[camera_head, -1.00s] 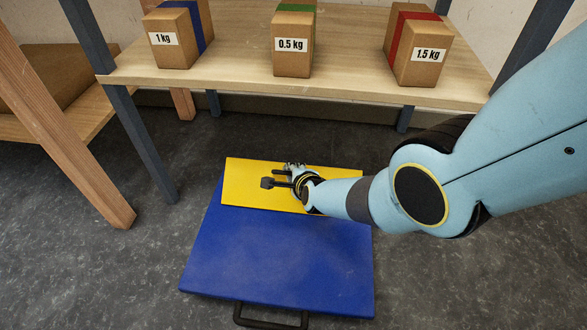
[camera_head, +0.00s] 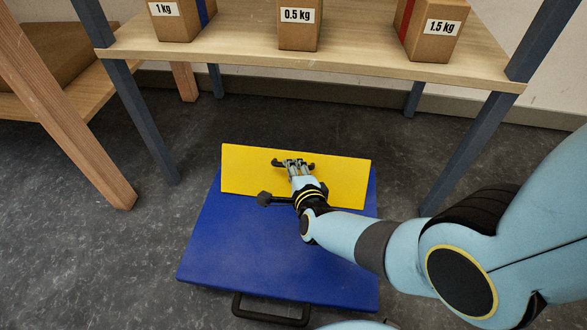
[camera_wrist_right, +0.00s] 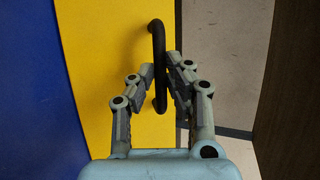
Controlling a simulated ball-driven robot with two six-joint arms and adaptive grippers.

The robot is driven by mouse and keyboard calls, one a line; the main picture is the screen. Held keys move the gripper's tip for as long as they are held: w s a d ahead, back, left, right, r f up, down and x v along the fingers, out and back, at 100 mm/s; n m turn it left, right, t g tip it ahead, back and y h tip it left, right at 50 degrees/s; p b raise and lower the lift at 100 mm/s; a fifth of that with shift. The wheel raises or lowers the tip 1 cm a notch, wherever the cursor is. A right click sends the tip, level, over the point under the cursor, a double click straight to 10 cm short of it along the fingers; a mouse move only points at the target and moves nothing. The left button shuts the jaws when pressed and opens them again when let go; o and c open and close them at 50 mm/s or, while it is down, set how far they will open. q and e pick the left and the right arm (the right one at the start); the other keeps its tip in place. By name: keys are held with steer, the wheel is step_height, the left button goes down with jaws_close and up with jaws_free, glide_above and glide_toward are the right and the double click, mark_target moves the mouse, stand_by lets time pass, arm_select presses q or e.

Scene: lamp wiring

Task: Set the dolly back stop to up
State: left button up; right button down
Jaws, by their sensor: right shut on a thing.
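The dolly has a blue deck (camera_head: 265,245) on the floor, with a yellow back stop (camera_head: 345,180) along its far edge. The back stop appears tilted up from the deck, with blue showing beyond its right edge; I cannot tell its exact angle. A dark bar handle (camera_head: 277,162) is on the yellow face. My right gripper (camera_head: 293,164) is shut on this handle. In the right wrist view, the handle (camera_wrist_right: 157,40) runs between the fingers of my right gripper (camera_wrist_right: 155,90). My left gripper is not in view.
A wooden shelf (camera_head: 365,68) on grey legs stands behind the dolly, with boxes marked 1 kg (camera_head: 177,22), 0.5 kg (camera_head: 297,32) and 1.5 kg (camera_head: 425,38). A black loop handle (camera_head: 270,315) is at the deck's near edge. Grey floor is clear left of the dolly.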

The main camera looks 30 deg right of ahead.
steer(key=shift+a+f, duration=0.1)
steer(key=shift+f, duration=0.05)
stand_by(0.6)
steer(key=c, duration=1.3)
jaws_free()
steer(key=shift+c, duration=0.2)
steer(key=v, duration=1.2)
